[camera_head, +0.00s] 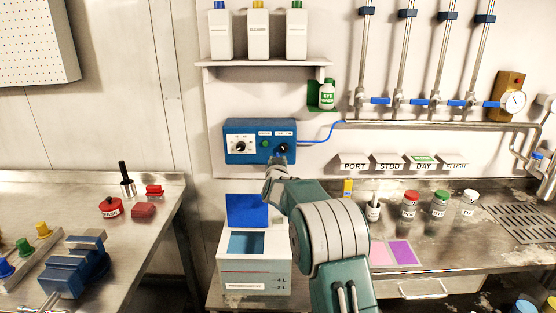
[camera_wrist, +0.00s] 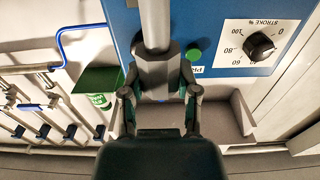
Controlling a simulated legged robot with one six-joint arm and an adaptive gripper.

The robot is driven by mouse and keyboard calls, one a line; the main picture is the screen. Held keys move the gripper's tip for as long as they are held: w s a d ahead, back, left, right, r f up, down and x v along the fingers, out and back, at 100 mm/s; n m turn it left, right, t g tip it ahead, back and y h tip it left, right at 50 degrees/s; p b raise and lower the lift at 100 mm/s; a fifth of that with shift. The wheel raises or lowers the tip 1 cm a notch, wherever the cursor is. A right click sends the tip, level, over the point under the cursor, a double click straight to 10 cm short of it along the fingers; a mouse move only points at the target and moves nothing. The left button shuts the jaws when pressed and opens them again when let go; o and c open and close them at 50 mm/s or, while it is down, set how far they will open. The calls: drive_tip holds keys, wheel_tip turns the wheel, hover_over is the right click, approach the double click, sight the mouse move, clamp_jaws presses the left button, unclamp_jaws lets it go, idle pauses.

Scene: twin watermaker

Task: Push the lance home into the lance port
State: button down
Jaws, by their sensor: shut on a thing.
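My gripper (camera_head: 276,172) is just below the right end of the blue control box (camera_head: 245,143) in the head view. In the wrist view my gripper (camera_wrist: 158,88) has its fingers closed around a pale grey rod, which I take as the lance (camera_wrist: 155,22). The rod runs from the fingers to the picture's top edge, in front of the blue box (camera_wrist: 120,14); its far end is out of view. In the head view the rod is not clearly visible. A black round part (camera_head: 282,148) shows on the box just above the gripper; I cannot tell whether it is the lance port.
A white tank (camera_head: 255,281) with its blue lid (camera_head: 247,210) raised stands below, left of my arm. A shelf (camera_head: 265,63) with bottles is above the box. A green-labelled bottle (camera_head: 327,94) hangs to the right. A workbench with a blue vise (camera_head: 75,265) is at left.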

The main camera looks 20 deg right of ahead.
drive_tip(key=c, duration=1)
unclamp_jaws()
drive_tip(key=c, duration=0.3)
drive_tip(key=shift+f, duration=0.15)
